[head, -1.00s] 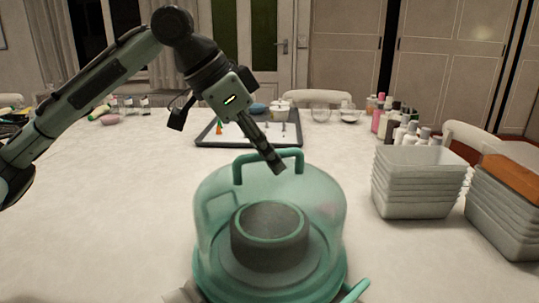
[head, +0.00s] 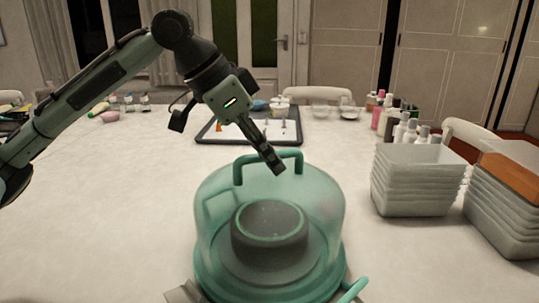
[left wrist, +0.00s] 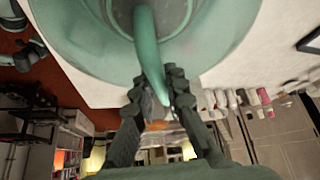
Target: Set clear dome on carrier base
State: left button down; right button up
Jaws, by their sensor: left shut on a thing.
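The clear dome (head: 215,235) is a greenish see-through cover with a teal loop handle (head: 241,172) on top. It stands upright around a dark round cake-like block (head: 268,240). My left gripper (head: 277,166) is shut on the dome's handle, coming from above and left. In the left wrist view the handle (left wrist: 147,45) runs between the two fingers (left wrist: 152,100). The teal carrier base is at the bottom of the head view, with a handle (head: 353,291) sticking out at right. Whether the dome's rim touches the base cannot be told. My right gripper is not in view.
Stacked grey tubs (head: 415,185) and another stack with an orange top (head: 512,178) stand at right. Bottles (head: 400,128) stand behind them. A dark tray (head: 210,132) with small items lies beyond the dome. The table at left is clear.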

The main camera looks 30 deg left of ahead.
pick_arm(q)
jog(key=shift+f, duration=0.45)
jog(key=c, duration=1.8)
grip_release()
jog(key=shift+c, duration=0.2)
jog(key=p+v, duration=0.2)
jog(key=shift+s+a+r, duration=0.1)
jog(key=shift+r, duration=0.25)
jog(key=shift+p+v, duration=0.55)
jog(key=shift+v, duration=3.6)
